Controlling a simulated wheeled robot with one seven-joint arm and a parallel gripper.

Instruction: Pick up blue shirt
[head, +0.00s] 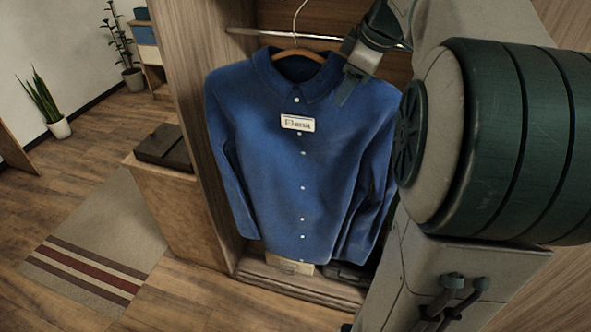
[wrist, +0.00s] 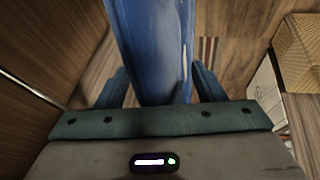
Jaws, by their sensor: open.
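The blue shirt (head: 295,170) hangs on a wooden hanger (head: 296,54) from a metal rail inside an open wardrobe. It has white buttons and a white name tag (head: 297,123) reading "Elena". My gripper (head: 347,88) is at the shirt's right shoulder, beside the collar, in the head view. In the wrist view my gripper (wrist: 165,85) has its two fingers apart. A part of the blue shirt (wrist: 155,50) shows between and beyond the fingers. I cannot tell whether the fingers touch the cloth. My arm hides part of the wardrobe's right side.
The metal rail (head: 245,32) crosses the wardrobe above the shirt. The wardrobe's left wall (head: 190,85) stands close by the sleeve. Dark folded items (head: 350,274) lie at the wardrobe bottom. A low cabinet (head: 175,200) stands at left, with a rug (head: 110,235) on open floor.

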